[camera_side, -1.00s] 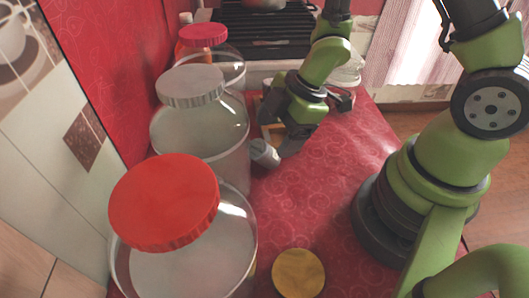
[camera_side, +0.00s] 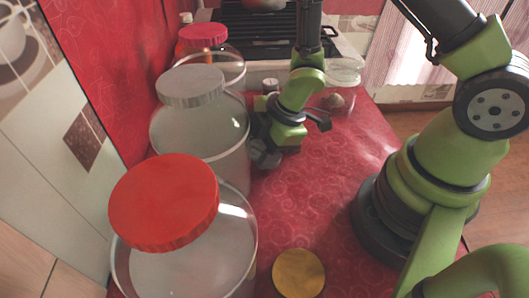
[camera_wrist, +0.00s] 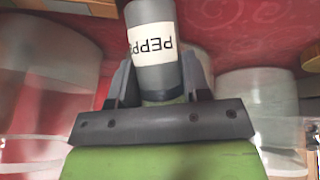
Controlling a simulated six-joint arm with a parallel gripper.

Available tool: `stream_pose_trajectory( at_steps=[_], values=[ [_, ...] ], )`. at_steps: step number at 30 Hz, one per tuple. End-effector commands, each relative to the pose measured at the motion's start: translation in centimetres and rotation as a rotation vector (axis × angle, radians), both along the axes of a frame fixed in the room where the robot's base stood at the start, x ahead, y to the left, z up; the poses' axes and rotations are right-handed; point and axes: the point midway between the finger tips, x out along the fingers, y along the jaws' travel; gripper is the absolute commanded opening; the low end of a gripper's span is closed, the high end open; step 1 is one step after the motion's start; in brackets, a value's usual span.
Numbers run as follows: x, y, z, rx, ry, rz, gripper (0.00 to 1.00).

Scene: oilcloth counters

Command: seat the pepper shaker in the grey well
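The pepper shaker (camera_wrist: 155,45) is a grey cylinder with a white label, its letters upside down in the wrist view. It sits between the two fingers of my gripper (camera_wrist: 160,85), which touch its sides; its far end runs off the top edge. In the side view my gripper (camera_side: 270,142) is low over the red cloth, beside the large clear jars. A dark grey end shows at the fingers there, but finger and shaker are hard to tell apart. I cannot make out the grey well in either view.
A red-lidded jar (camera_side: 163,200), a grey-lidded jar (camera_side: 190,86) and another red-lidded jar (camera_side: 203,34) line the left. A yellow round lid (camera_side: 299,272) is in front. A glass jar (camera_side: 343,72) and a stove (camera_side: 235,40) are behind. The cloth's middle (camera_side: 315,200) is clear.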

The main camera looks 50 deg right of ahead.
Motion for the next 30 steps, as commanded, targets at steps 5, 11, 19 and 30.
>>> stream_pose_trajectory(
  at_steps=[5,11,19,30],
  values=[
    [0.0,0.0,0.0,0.000,0.000,0.000,0.16],
    [0.0,0.0,0.3,0.001,-0.001,0.000,0.16],
    [0.1,0.0,2.7,0.000,-0.006,0.000,0.16],
    [0.0,0.1,6.4,0.004,-0.003,0.004,0.16]
  ],
)
